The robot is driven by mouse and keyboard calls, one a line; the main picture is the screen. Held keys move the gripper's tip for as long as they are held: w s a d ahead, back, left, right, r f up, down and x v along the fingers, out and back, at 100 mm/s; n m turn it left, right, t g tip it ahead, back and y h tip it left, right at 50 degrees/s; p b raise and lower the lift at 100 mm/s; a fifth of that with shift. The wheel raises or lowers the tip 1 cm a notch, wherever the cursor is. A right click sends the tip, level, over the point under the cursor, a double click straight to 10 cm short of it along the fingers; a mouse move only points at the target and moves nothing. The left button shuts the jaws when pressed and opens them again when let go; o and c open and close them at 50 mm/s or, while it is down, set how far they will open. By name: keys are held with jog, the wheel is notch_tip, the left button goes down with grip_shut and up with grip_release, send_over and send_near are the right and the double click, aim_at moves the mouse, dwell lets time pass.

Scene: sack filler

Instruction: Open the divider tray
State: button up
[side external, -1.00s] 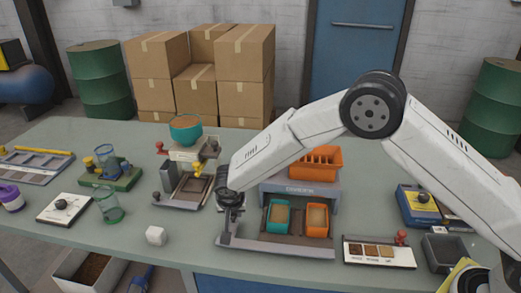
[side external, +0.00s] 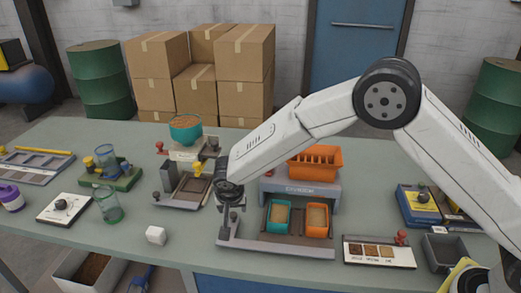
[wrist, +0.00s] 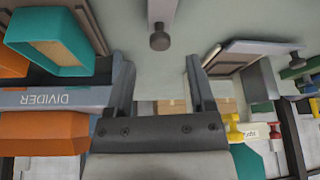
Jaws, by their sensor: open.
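The divider (side external: 300,189) is a grey frame with an orange slotted hopper (side external: 315,163) on top. Its low grey tray (side external: 275,246) holds a teal bin (side external: 278,215) and an orange bin (side external: 317,219). My gripper (side external: 229,205) is above the tray's left end. In the wrist view my gripper (wrist: 158,62) is open and empty, with a grey bar ending in a dark round knob (wrist: 159,41) ahead of the gap between the fingers. The left finger appears close to the divider frame (wrist: 60,98). Any contact there is unclear.
A scale-like stand with a teal bowl (side external: 186,128) is left of my gripper. A sample board (side external: 379,252) is right of the tray. The table front between cube and tray is clear.

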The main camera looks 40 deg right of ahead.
jog(key=shift+v, duration=2.35)
jog(key=shift+d, duration=0.1)
jog(key=s+d+r+n+y, duration=0.1)
jog(key=s+d+n, duration=0.2)
jog(key=s+d, duration=0.6)
jog(key=s+d+r+n+g+y, duration=0.1)
jog(key=s+d+r+n, duration=0.1)
jog(key=s+d, duration=0.8)
jog(key=s+n, duration=0.1)
jog(key=s, duration=0.3)
jog(key=shift+r, duration=0.25)
